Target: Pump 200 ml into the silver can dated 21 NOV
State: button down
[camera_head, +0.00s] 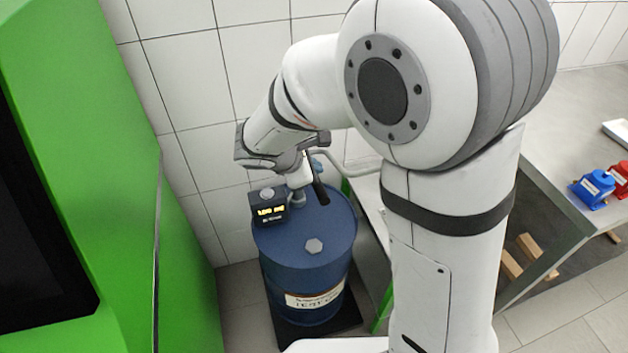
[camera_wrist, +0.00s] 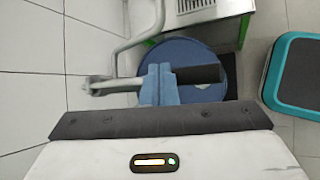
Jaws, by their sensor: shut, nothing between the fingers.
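A blue drum (camera_head: 305,262) stands by the tiled wall, with a hand pump on top. The pump's black handle (camera_head: 321,190) shows beside my gripper (camera_head: 317,167), and its grey pipe runs to the right. A small black display box (camera_head: 269,208) with yellow digits sits on the drum's left side; I cannot read them surely. In the wrist view, my gripper's blue fingers (camera_wrist: 158,70) are shut and empty over the drum (camera_wrist: 190,50). The black handle (camera_wrist: 200,74) lies right beside or behind the fingertips; contact is unclear. No silver can is seen in either view.
A tall green cabinet (camera_head: 120,150) stands close on the left. A grey bench (camera_head: 575,115) on the right carries blue (camera_head: 594,188) and red objects. The grey pipe (camera_wrist: 128,44) bends near my gripper. My arm hides much of the bench.

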notch_tip(320, 180, up, 4)
jog(key=shift+w+f+p, duration=0.15)
jog(key=shift+f+p, duration=0.1)
jog(key=shift+p, duration=0.75)
jog(key=s+d+r+m+g+y, duration=0.25)
jog(key=s+d+r+m, duration=0.25)
jog(key=s+d+m, duration=0.6)
jog(key=s+d+r+m+y, duration=0.2)
jog(key=s+d+m+y, duration=0.1)
jog(key=s+m, duration=0.5)
jog(key=shift+r+m, duration=0.2)
jog(key=shift+m, duration=0.2)
jog(key=shift+y, duration=0.25)
